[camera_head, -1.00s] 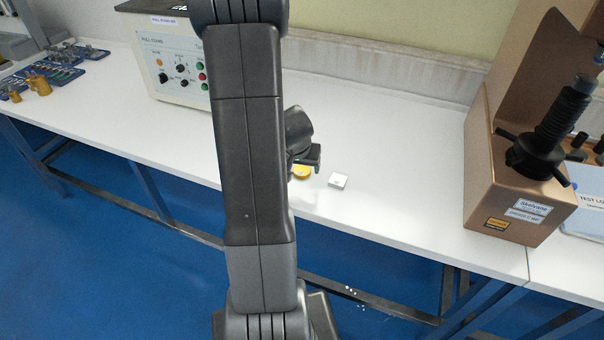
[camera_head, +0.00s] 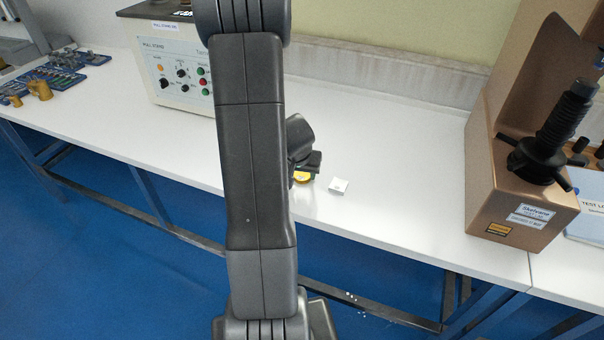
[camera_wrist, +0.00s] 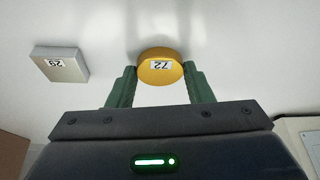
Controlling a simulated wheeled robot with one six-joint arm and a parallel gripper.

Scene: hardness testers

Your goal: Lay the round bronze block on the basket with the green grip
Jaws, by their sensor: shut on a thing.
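The round bronze block (camera_wrist: 160,72) is a yellow-gold disc with a small number label on top. It sits between the green fingers of my gripper (camera_wrist: 162,84) in the wrist view, and my gripper is shut on it. In the head view, my gripper (camera_head: 306,168) is low over the white bench, with part of the round block (camera_head: 301,177) showing under it. I cannot tell whether the block touches the bench. I cannot make out a basket with a green grip in these frames.
A square silver block (camera_wrist: 60,64) lies close beside; it also shows in the head view (camera_head: 339,186). A control-panel machine (camera_head: 172,65) stands at back left, a brown tester (camera_head: 520,190) at right. Blue trays (camera_head: 65,72) and a bronze-coloured piece (camera_head: 40,90) are far left.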

